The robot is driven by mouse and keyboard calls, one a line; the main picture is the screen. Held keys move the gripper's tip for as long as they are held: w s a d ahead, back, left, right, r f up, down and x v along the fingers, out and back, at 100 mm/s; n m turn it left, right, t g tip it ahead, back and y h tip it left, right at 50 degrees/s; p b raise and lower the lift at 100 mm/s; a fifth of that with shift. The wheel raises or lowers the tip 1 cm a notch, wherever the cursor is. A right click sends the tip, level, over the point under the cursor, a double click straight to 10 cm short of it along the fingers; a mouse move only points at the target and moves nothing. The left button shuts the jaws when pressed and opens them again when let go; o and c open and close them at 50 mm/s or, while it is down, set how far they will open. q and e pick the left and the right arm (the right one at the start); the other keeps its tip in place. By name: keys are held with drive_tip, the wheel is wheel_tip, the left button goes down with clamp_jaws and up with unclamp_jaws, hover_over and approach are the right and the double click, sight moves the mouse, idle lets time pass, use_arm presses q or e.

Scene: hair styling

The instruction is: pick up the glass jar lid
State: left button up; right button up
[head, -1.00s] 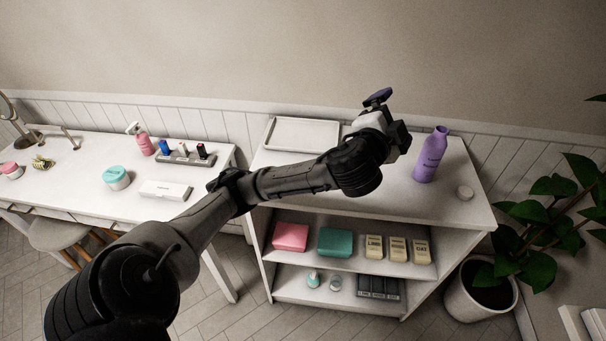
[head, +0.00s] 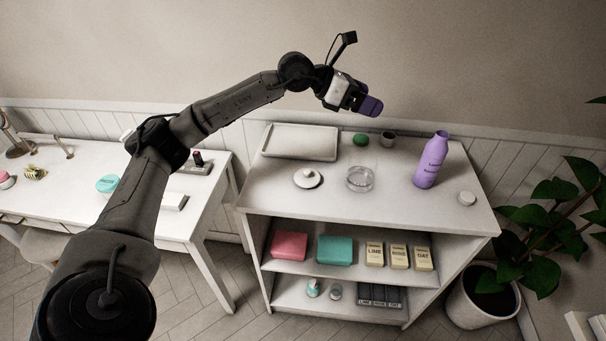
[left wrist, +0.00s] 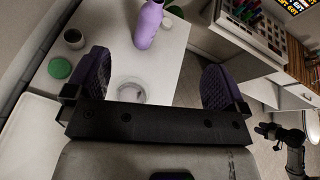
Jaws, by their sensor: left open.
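A round white lid with a knob (head: 308,178), which I take to be the glass jar lid, lies on the white shelf top (head: 270,185) in the head view. A clear, shallow glass jar (head: 359,179) stands to its right; it also shows in the left wrist view (left wrist: 131,91). My left gripper (head: 371,101) is open and empty, raised above the back of the shelf top, apart from the lid. Its purple fingers are spread in the left wrist view (left wrist: 157,82), where the knobbed lid is not seen. My right gripper (left wrist: 266,131) seems to show small at the right there; its jaws are unclear.
A white tray (head: 299,142) lies behind the lid. A green round item (head: 361,139) and a grey cup (head: 388,139) stand at the back. A purple bottle (head: 431,160) stands right of the jar, and a small white cap (head: 466,198) lies near the right edge.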

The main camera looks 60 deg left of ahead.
use_arm(q)
drive_tip(key=s+a+f+g+y, duration=0.4)
drive_tip(key=s+a+f+g, duration=0.15)
drive_tip(key=f, duration=0.25)
drive_tip(key=m+g+y, duration=0.1)
drive_tip(key=g+y, duration=0.1)
drive_tip(key=g, duration=0.3)
approach(307, 171)
drive_tip(key=f, duration=0.3)
drive_tip(key=w+f+p, duration=0.1)
drive_tip(key=f, duration=0.1)
drive_tip(key=shift+d+f, duration=0.1)
wheel_tip(307, 171, down, 4)
drive_tip(key=shift+r+p, duration=0.15)
drive_tip(key=shift+p, duration=0.7)
drive_tip(key=shift+w+f, duration=0.15)
drive_tip(key=shift+f, duration=0.6)
drive_tip(key=shift+c, duration=0.5)
drive_tip(key=c, duration=0.7)
